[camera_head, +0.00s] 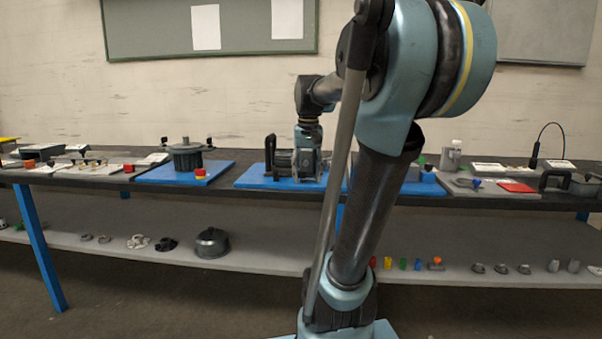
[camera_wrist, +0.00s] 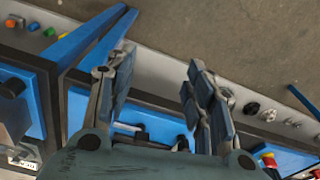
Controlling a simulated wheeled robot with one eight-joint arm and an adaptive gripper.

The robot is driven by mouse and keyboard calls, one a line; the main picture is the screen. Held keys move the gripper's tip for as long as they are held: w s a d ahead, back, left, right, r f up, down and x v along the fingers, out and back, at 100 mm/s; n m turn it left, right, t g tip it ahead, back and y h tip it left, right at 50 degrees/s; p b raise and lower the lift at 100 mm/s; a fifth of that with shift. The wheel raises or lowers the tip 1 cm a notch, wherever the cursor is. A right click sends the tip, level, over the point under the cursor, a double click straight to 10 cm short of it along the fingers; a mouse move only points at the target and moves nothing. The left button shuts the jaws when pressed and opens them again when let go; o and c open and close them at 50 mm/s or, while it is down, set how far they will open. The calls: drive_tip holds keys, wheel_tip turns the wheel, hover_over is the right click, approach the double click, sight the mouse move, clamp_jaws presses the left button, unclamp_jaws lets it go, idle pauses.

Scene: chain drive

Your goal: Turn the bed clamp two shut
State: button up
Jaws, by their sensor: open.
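My gripper (camera_wrist: 160,64) is open in the wrist view, its two fingers spread apart with nothing held between the tips. Between the fingers, close to the palm, a blue edge and a small dark fitting (camera_wrist: 180,142) show; I cannot tell whether this fitting is bed clamp two. In the head view my arm reaches down to a machine with a black handle (camera_head: 270,152) on a blue mat (camera_head: 252,181). My gripper and the machine overlap there, so their contact cannot be told. No clamp can be made out clearly in the head view.
A round grey pot-like unit (camera_head: 187,158) stands on another blue mat to the left. Small tools and a red pad (camera_head: 516,187) lie on the bench to the right. The lower shelf (camera_head: 272,255) carries a dark pot (camera_head: 211,243) and several small parts.

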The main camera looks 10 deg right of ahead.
drive_tip(key=w+d+r+m, duration=0.1)
drive_tip(key=w+r, duration=0.3)
drive_tip(key=w, duration=0.3)
drive_tip(key=w+d+r+g, duration=0.1)
drive_tip(key=w+r, duration=0.3)
drive_tip(key=w, duration=0.3)
drive_tip(key=w+d+r+m, duration=0.1)
drive_tip(key=w+r, duration=0.3)
drive_tip(key=w, duration=0.3)
drive_tip(key=f, duration=1.7)
drive_tip(key=shift+w+a+f, duration=0.1)
drive_tip(key=shift+a+f, duration=0.05)
drive_tip(key=shift+a, duration=0.1)
drive_tip(key=c, duration=1.1)
